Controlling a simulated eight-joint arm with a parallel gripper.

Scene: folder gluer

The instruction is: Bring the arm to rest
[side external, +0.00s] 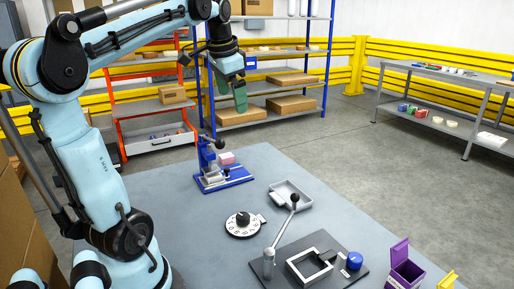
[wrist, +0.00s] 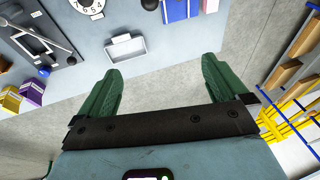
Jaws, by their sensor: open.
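My gripper (side external: 239,98) hangs high above the far end of the grey table (side external: 165,186), clear of everything on it. In the wrist view its two green fingers (wrist: 161,80) are spread wide apart with nothing between them, so it is open and empty. The floor shows beyond the fingers. My light blue arm stands at the left and arches over the table.
On the table are a blue press (side external: 220,178), a round dial (side external: 243,224), a grey tray (side external: 290,194), a lever fixture (side external: 310,265), a blue cap (side external: 354,260) and a purple box (side external: 403,270). Shelves (side external: 268,88) with cartons stand behind. A side bench (side external: 450,75) stands at right.

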